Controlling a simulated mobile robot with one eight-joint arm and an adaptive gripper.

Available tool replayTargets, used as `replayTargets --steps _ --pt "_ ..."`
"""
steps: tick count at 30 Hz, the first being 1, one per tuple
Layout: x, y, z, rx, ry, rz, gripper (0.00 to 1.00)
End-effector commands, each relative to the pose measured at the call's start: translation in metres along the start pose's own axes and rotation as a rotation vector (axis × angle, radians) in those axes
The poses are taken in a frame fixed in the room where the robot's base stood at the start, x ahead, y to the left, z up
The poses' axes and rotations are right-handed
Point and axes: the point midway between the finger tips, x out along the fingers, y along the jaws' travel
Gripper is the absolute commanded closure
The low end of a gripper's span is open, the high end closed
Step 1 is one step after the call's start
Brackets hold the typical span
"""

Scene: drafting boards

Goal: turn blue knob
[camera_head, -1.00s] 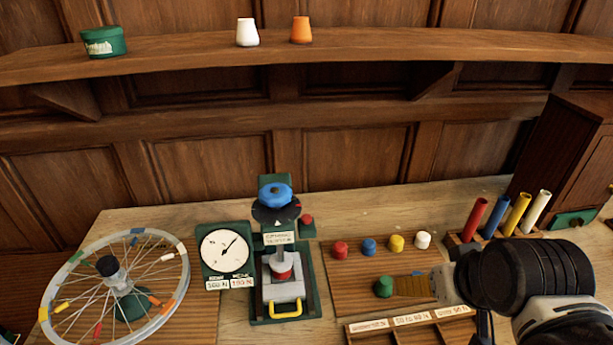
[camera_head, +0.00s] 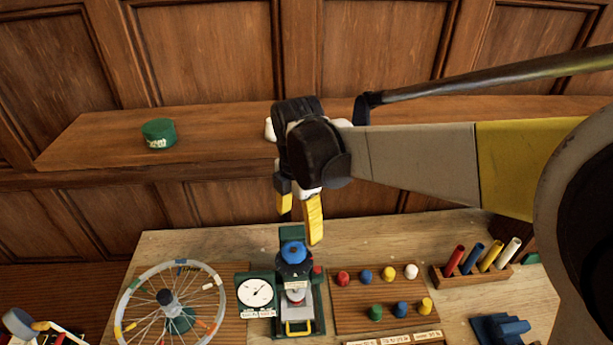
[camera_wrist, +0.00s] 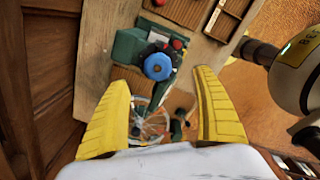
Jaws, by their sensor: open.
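The blue knob (camera_head: 292,252) sits on top of a green press-like device (camera_head: 311,315) on the bench, above a dark dial. In the wrist view the knob (camera_wrist: 158,66) shows as a round blue disc beyond and between the two yellow fingers. My gripper (camera_head: 299,215) points down, above and slightly behind the knob in the head view, apart from it. Its fingers are spread with nothing between them, as the wrist view also shows (camera_wrist: 158,105). The knob's top is not hidden.
A white gauge (camera_head: 256,292) and a spoked wheel (camera_head: 170,305) stand left of the device. A board (camera_head: 390,291) with coloured pegs lies right, with a rack of tubes (camera_head: 470,277) beyond. A shelf (camera_head: 215,130) with a green tin (camera_head: 159,133) runs behind.

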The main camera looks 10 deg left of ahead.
Motion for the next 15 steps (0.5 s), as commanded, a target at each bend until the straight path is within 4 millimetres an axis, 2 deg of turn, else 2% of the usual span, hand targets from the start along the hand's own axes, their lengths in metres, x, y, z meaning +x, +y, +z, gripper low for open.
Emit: replayTargets --steps 1,5,8,15 --pt "-0.005 0.006 -0.005 -0.049 0.004 -0.012 0.23" --pt "0.002 0.011 -0.011 -0.112 0.008 -0.026 0.23" --pt "0.016 0.011 -0.011 -0.116 0.009 -0.027 0.23" --pt "0.064 0.010 -0.011 -0.112 0.008 -0.026 0.23"
